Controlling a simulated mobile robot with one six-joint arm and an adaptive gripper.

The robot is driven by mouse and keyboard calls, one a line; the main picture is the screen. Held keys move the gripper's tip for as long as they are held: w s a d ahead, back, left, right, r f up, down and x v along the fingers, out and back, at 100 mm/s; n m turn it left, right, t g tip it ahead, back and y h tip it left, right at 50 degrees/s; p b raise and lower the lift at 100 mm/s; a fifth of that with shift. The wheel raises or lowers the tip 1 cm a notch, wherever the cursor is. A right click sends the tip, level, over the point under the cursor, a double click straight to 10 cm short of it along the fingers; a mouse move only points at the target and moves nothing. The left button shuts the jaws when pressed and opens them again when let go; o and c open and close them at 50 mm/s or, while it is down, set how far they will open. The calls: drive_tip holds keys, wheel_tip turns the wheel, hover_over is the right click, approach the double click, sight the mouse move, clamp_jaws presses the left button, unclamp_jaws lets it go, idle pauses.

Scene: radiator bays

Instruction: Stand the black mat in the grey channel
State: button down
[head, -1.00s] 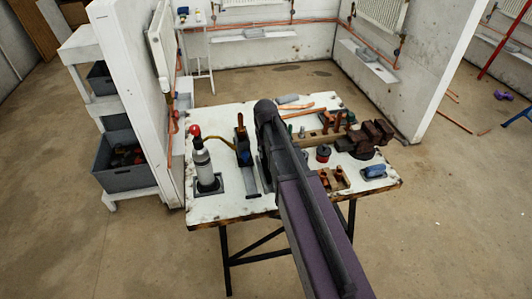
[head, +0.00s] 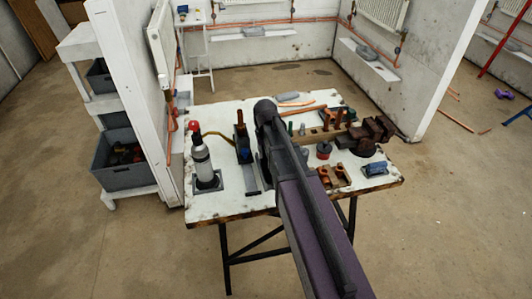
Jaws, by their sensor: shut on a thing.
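My arm (head: 310,210) reaches from the bottom edge up over the middle of the workbench (head: 225,203). My gripper cannot be made out; the arm's dark end hides that part of the bench. A narrow grey strip (head: 252,190), likely the grey channel, lies on the bench just left of the arm, partly covered by it. I cannot make out the black mat for certain. A dark upright tool (head: 243,150) with an orange-brown top stands at the far end of the strip.
A grey bottle with a red top (head: 201,160) stands left on the bench. A dark brown vice (head: 370,135), a wooden block with copper fittings (head: 333,176) and a blue item (head: 375,169) are on the right. A white shelf with grey bins (head: 122,172) stands at left.

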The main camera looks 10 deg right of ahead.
drive_tip(key=shift+f+b, duration=0.8)
drive_tip(key=shift+f, duration=0.15)
drive_tip(key=c, duration=0.5)
unclamp_jaws()
drive_tip(key=shift+c, duration=0.2)
drive_tip(key=shift+r, duration=0.15)
drive_tip(key=shift+r+p, duration=3.4)
drive_tip(key=shift+p, duration=0.15)
